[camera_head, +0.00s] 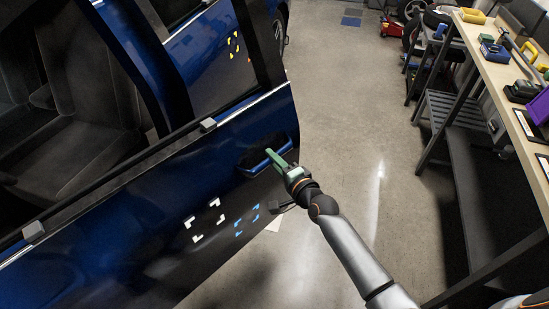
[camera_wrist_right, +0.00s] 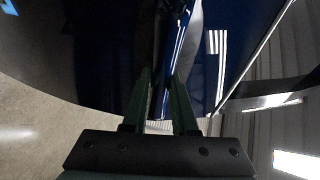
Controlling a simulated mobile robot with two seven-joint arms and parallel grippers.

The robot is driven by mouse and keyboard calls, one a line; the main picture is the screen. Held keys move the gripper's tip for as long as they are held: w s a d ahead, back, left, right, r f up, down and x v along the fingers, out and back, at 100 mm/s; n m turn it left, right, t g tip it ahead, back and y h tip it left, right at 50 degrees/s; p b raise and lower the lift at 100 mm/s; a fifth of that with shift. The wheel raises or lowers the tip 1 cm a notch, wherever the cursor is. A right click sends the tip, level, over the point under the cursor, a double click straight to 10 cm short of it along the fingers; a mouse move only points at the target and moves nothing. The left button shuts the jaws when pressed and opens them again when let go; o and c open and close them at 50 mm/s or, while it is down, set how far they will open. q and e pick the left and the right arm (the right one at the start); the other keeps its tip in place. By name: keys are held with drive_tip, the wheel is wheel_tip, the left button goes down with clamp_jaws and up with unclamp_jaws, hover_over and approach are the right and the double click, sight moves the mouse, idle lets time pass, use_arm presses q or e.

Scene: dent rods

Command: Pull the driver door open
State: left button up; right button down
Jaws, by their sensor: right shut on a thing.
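The blue driver door (camera_head: 100,235) fills the lower left of the head view. It stands partly open, its rear edge away from the car body, and the rear door shows behind its window frame. The blue door handle (camera_head: 256,168) sits in a dark recess near that edge. My right gripper (camera_head: 273,158) is shut on the handle, its green fingers reaching in from the right. In the right wrist view, the fingers (camera_wrist_right: 163,76) lie on either side of the blue handle bar (camera_wrist_right: 174,58). My left gripper is not in view.
The rear door (camera_head: 205,62) and dark seats (camera_head: 85,125) show beyond the driver door. Open grey floor (camera_head: 345,125) lies to the right. A workbench (camera_head: 505,85) with tools and bins stands along the right side.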

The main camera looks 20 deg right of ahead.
drive_tip(key=c, duration=0.9)
unclamp_jaws()
drive_tip(key=shift+d+f, duration=0.15)
drive_tip(key=shift+d, duration=0.05)
drive_tip(key=shift+o, duration=1)
drive_tip(key=p+v, duration=0.1)
drive_tip(key=v, duration=1.1)
drive_tip(key=shift+s, duration=0.2)
